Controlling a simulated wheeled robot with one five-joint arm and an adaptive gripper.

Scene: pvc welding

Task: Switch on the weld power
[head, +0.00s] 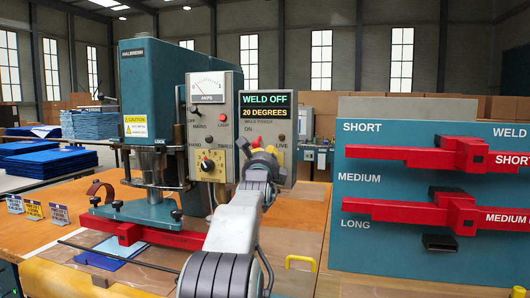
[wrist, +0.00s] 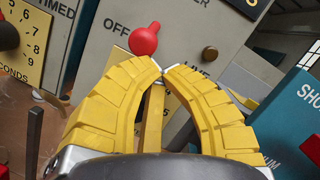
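The weld power switch is a red lever knob (wrist: 143,41) on a grey panel, beside the word OFF in the wrist view. Its narrow tip points up and right in that view. In the head view the red knob (head: 256,142) shows just above my gripper. The display (head: 265,99) above it reads WELD OFF. My gripper (wrist: 162,70) has yellow ribbed fingers with tips together and nothing seen between them. The tips are just below the knob in the wrist view; I cannot tell whether they touch the panel. In the head view my gripper (head: 266,154) is in front of the panel's lower part.
A dark round LIVE lamp (wrist: 210,53) is right of the knob. The meter box (head: 208,125) with timer dial and switches stands left of the panel, by the teal welder (head: 147,85). A blue board (head: 400,245) with red tools stands to the right.

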